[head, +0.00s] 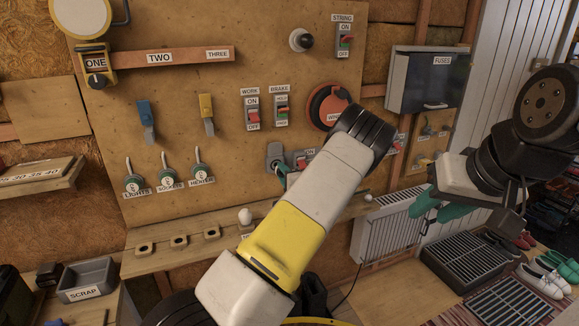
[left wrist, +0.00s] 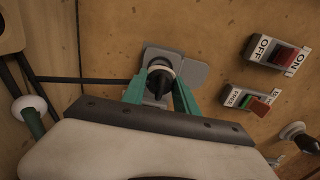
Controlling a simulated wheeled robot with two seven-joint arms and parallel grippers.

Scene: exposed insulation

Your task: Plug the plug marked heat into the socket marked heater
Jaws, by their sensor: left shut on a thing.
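My left gripper (left wrist: 160,92) is shut on a black plug (left wrist: 160,78) in the left wrist view, one teal finger on each side. The plug is at the round opening of a grey socket (left wrist: 187,72) with its flap out to the side; how deep it sits cannot be told. No heat or heater mark is readable on either. In the head view the grey socket (head: 274,152) is on the board, a teal fingertip of my left gripper (head: 282,178) is just below it, and my arm hides the rest. My right gripper (head: 437,208) is empty, fingers apart, at right.
Three toggle switches hang on the board, one labelled HEATER (head: 201,174). A wooden shelf (head: 145,265) with holed blocks runs below. Red and grey switches (left wrist: 277,52) are right of the socket. A dark cable (left wrist: 80,80) runs left from the plug. A radiator (head: 388,232) stands below right.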

